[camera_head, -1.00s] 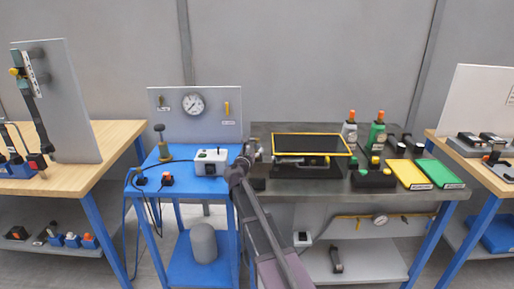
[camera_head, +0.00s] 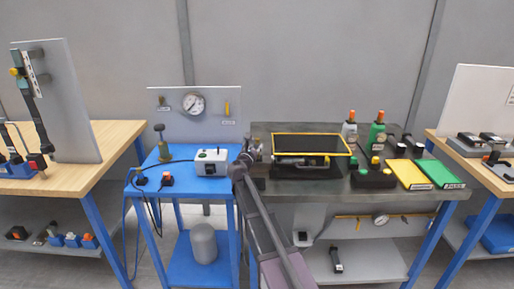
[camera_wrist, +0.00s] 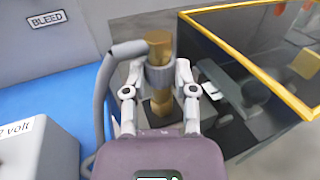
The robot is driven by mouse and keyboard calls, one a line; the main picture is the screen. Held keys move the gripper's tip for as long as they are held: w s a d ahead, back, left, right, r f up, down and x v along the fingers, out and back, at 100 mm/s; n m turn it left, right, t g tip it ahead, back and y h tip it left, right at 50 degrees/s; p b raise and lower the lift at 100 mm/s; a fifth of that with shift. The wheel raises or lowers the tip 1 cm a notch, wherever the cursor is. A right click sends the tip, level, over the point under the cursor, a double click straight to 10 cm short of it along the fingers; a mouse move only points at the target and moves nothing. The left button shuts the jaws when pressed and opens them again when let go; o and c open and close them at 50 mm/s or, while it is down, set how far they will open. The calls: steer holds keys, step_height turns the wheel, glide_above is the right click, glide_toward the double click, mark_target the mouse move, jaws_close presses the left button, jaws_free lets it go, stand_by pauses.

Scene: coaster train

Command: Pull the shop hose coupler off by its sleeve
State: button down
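In the wrist view a brass fitting (camera_wrist: 159,42) stands upright with a grey sleeve-like band (camera_wrist: 160,76) around its middle. More brass shows below the band. A grey hose (camera_wrist: 101,88) arcs beside it on the left and bends in toward its upper part. My gripper (camera_wrist: 158,72) has one finger on each side of the band, very close to it; whether they press on it I cannot tell. In the head view my gripper (camera_head: 249,153) is at the gap between the blue stand and the dark bench, and the fitting is small and mostly hidden there.
The yellow-edged case (camera_head: 312,134) stands close to the right of my gripper. A white box (camera_head: 211,162) sits on the blue stand (camera_head: 190,185) to the left. A grey panel with a gauge (camera_head: 194,104) rises behind. Bottles stand farther right.

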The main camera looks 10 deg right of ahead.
steer(key=shift+r+p, duration=0.45)
stand_by(0.7)
steer(key=shift+r+p, duration=2.45)
steer(key=shift+r, duration=0.1)
